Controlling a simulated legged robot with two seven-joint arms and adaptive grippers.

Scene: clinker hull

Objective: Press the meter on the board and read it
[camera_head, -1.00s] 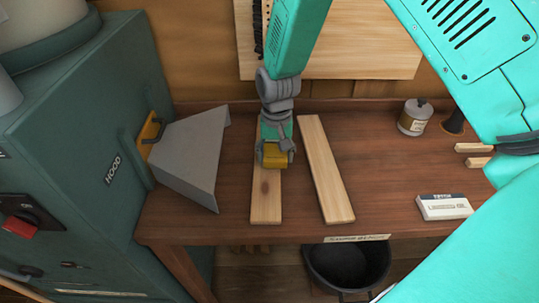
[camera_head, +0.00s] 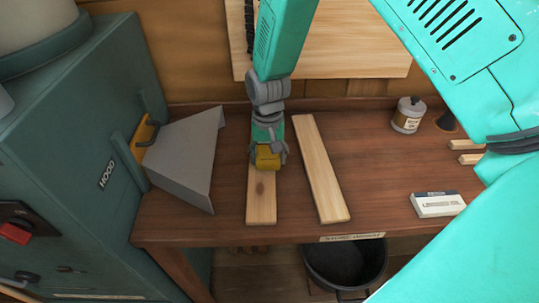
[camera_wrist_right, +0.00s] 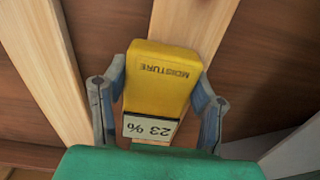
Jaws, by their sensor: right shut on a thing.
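My right gripper (camera_head: 268,150) is shut on the yellow moisture meter (camera_head: 267,160), over the left pale board (camera_head: 261,203) on the bench. In the right wrist view, the fingers grip the sides of the meter (camera_wrist_right: 160,72), marked MOISTURE. Its display (camera_wrist_right: 150,129) reads 23 %, upside down in that picture. The meter's far end lies over the board (camera_wrist_right: 192,25); its contact with the wood is hidden. My left gripper is not in view.
A second pale board (camera_head: 322,172) lies to the right. A grey metal hood (camera_head: 187,160) juts from the green machine at left. A small tin (camera_head: 408,116) and a white box (camera_head: 437,205) stand at right. A black bucket (camera_head: 345,265) is below the bench's front edge.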

